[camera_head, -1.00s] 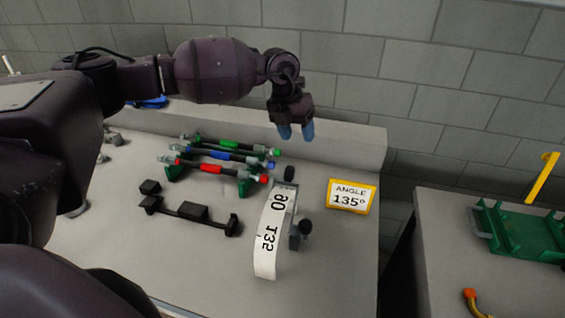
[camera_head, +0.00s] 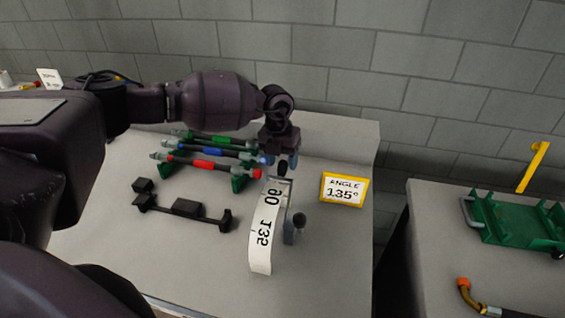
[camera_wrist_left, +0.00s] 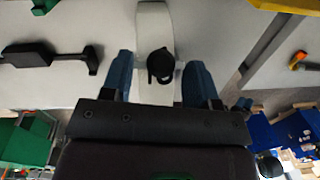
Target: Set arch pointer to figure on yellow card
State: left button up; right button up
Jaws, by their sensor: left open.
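The yellow card (camera_head: 344,190) stands on the table and reads "ANGLE 135°". The white arch scale (camera_head: 263,232) shows mirrored figures 90 and 135, on a grey frame left of the card. My left gripper (camera_head: 281,160) is open, blue fingertips pointing down at the far knob. In the left wrist view the fingers (camera_wrist_left: 153,82) stand on either side of the black knob (camera_wrist_left: 160,66), apart from it, over the white strip (camera_wrist_left: 153,22). My right gripper is out of view.
Three tubes with green, blue and red bands (camera_head: 208,164) lie on green supports left of the arch. A black bar fixture (camera_head: 186,208) lies nearer. A green tray (camera_head: 515,218) and an orange-ended tool (camera_head: 467,289) lie on the right table, across a gap.

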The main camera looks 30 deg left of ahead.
pick_arm(q)
jog(key=shift+d+f, duration=0.1)
jog(key=shift+f, duration=0.45)
grip_shut()
jog(key=shift+s+r, duration=0.15)
jog(key=shift+r, duration=0.05)
dwell(0.7)
